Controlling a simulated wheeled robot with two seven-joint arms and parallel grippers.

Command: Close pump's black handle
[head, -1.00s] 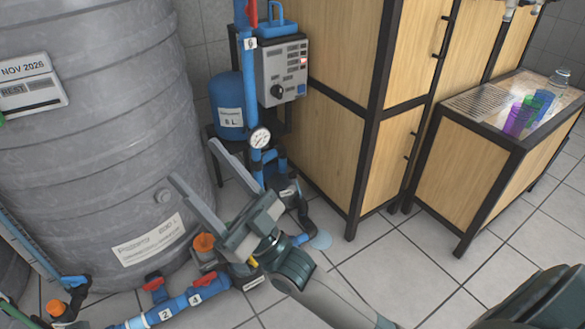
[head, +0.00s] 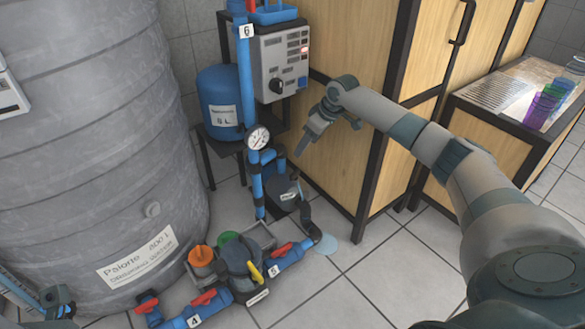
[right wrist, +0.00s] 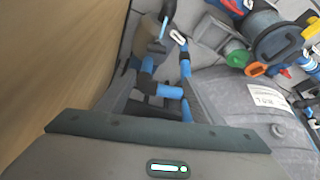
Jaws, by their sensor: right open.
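A dark pump-like unit (head: 284,192) stands on the floor beside the blue pipework. A larger dark round body (head: 238,254) with a yellow lever (head: 255,275) sits nearer, with a green and an orange cap behind and beside it. I cannot tell which part is the black handle. A black knob (head: 276,86) is on the grey control box (head: 283,62). My right gripper (head: 306,140) is open and empty, above and right of the dark unit, pointing down. In the right wrist view its fingers (right wrist: 155,85) straddle blue pipes from above, touch unclear. My left gripper is out of view.
A pressure gauge (head: 257,137) sits on the vertical blue pipe (head: 245,85) by a blue tank (head: 218,100). A big grey tank (head: 90,130) fills the left, a wooden cabinet (head: 345,60) stands close right. Red-handled valves (head: 204,298) lie low in front. Floor at lower right is clear.

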